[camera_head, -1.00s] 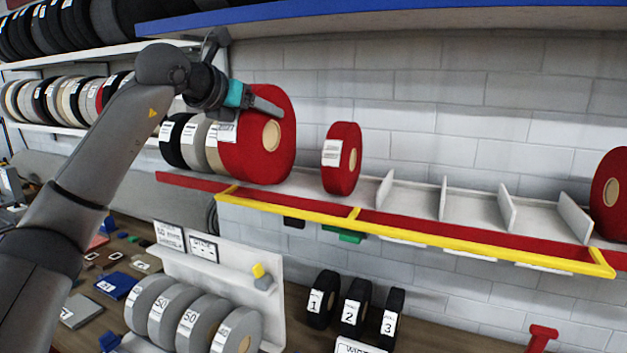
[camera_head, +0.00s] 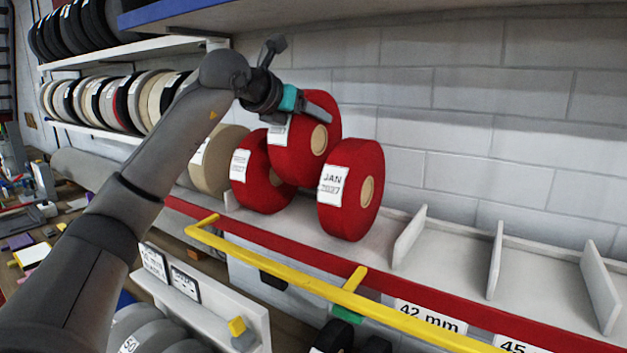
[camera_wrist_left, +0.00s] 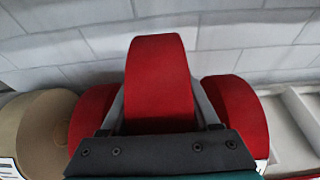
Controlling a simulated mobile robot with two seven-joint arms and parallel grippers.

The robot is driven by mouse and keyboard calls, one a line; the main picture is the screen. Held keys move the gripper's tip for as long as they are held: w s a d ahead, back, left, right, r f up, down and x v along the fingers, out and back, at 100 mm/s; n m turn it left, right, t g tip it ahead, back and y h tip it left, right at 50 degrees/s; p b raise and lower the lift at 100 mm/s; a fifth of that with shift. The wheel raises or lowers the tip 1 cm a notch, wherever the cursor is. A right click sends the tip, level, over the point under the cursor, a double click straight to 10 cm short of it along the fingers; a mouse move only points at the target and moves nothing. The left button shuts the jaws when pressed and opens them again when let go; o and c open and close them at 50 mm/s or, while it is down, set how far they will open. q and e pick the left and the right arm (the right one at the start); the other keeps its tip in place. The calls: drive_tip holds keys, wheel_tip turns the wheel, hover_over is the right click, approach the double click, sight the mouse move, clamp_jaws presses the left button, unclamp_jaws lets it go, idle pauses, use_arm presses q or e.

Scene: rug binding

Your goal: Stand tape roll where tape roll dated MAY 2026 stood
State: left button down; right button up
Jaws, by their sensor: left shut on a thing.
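My left gripper (camera_head: 314,108) is shut on a red tape roll (camera_head: 300,148) with a pale core. It holds the roll upright and raised; its white label is too blurred to read. In the head view the held roll overlaps the gap between two standing red rolls. The left roll (camera_head: 262,190) has an unreadable label; the right roll (camera_head: 350,205) reads JAN 2027. In the left wrist view the held roll (camera_wrist_left: 160,80) sits between the left roll (camera_wrist_left: 88,118) and the right roll (camera_wrist_left: 238,112). My right gripper is not in view.
The white shelf (camera_head: 398,222) has a red front edge and a yellow rail (camera_head: 290,285) before it. Upright dividers (camera_head: 410,237) stand to the right, with empty bays between them. A beige roll (camera_head: 215,160) stands at left. A blue-edged shelf (camera_head: 200,10) hangs above.

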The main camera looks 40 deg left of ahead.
sight(278, 147)
use_arm(q)
wheel_tip(278, 147, down, 4)
drive_tip(key=shift+s+r+b, duration=0.15)
drive_tip(key=shift+r+b, duration=0.1)
drive_tip(key=shift+b, duration=0.05)
drive_tip(key=shift+f+b, duration=0.45)
drive_tip(key=shift+f, duration=1.85)
drive_tip(key=c, duration=0.6)
unclamp_jaws()
drive_tip(key=shift+f, duration=0.2)
drive_tip(key=o, duration=0.5)
drive_tip(key=shift+r, duration=0.2)
drive_tip(key=b+v, duration=0.8)
drive_tip(key=v, duration=0.2)
drive_tip(key=shift+s+d+r, duration=0.1)
drive_tip(key=shift+s, duration=0.25)
drive_tip(key=shift+s+d+r, duration=0.1)
drive_tip(key=shift+s+r, duration=0.2)
drive_tip(key=shift+s, duration=0.2)
